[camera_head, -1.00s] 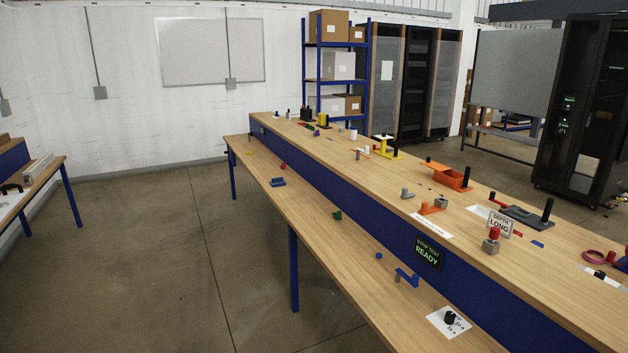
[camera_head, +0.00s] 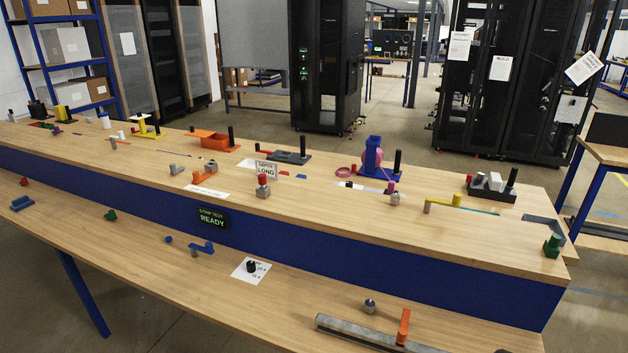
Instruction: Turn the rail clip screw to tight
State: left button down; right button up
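A long grey metal rail (camera_head: 345,331) lies on the lower front bench at the bottom of the view. An upright orange piece (camera_head: 403,326), which looks like a clip, stands at the rail toward its right end. A small round grey metal knob (camera_head: 370,306) stands on the bench just behind the rail, apart from it. I cannot make out a screw on the clip or how it is turned. Neither of my grippers is in view.
The raised bench (camera_head: 330,228) behind holds several coloured fixtures. A "STOP TEST READY" display (camera_head: 212,217) is on its blue front panel. A black dial on a white card (camera_head: 238,275) lies left of the rail. Black rack cabinets (camera_head: 327,65) stand behind.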

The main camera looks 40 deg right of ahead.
aim_at(369, 305)
jog(key=k+z, duration=0.15)
jog(key=z, duration=1.5)
